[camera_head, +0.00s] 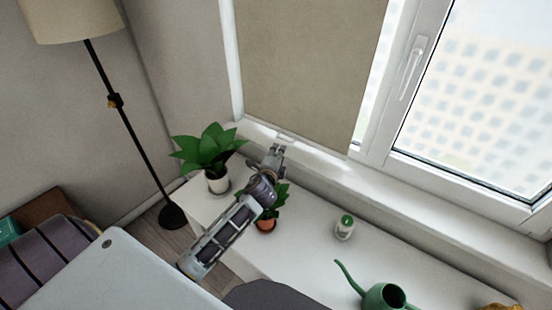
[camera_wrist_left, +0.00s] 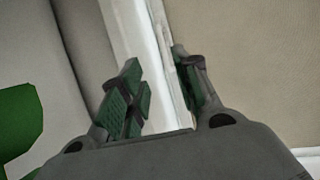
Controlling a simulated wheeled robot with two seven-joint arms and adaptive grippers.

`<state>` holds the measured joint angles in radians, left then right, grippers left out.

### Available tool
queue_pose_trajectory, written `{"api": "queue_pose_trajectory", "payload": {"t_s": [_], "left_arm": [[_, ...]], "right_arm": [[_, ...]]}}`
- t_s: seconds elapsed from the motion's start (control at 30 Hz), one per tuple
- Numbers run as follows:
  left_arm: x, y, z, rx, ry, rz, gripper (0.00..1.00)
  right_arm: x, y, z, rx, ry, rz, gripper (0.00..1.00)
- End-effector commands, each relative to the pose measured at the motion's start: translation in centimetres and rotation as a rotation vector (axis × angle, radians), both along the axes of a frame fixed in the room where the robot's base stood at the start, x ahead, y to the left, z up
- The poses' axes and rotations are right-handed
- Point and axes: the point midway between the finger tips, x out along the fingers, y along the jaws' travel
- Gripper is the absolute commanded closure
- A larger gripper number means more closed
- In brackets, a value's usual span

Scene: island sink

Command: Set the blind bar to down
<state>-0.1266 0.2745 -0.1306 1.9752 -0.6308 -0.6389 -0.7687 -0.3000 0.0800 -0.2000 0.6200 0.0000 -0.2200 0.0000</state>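The tan blind (camera_head: 305,65) hangs over the left window pane and reaches down almost to the sill. Its bottom edge carries the bar, with a small pale tab (camera_head: 287,136) near its middle. My left gripper (camera_head: 273,151) is just below and left of this tab, and I cannot tell whether it touches. In the left wrist view my gripper (camera_wrist_left: 158,90) has its two dark green-padded fingers apart, with a white frame strip (camera_wrist_left: 135,30) behind the gap. The blind (camera_wrist_left: 265,65) fills the right of that view. My right gripper is not seen.
A white ledge (camera_head: 400,255) under the window holds a large potted plant (camera_head: 210,150), a small plant (camera_head: 268,222) partly behind my left arm, a white-green jar (camera_head: 344,228) and a green watering can (camera_head: 385,297). A floor lamp (camera_head: 125,120) stands left.

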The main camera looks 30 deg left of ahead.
Motion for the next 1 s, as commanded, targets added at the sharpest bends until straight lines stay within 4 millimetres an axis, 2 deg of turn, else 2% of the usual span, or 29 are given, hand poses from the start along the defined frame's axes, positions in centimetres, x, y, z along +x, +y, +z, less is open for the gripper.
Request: {"api": "queue_pose_trajectory", "payload": {"t_s": [0.33, 1.0], "left_arm": [[-2.2, -0.6, 0.4, 0.0, 0.001, 0.0, 0.68], [-2.4, -0.6, 0.4, 0.0, 0.001, 0.0, 0.68]], "right_arm": [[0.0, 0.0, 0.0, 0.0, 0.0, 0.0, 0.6], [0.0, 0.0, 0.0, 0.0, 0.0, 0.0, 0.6]]}}
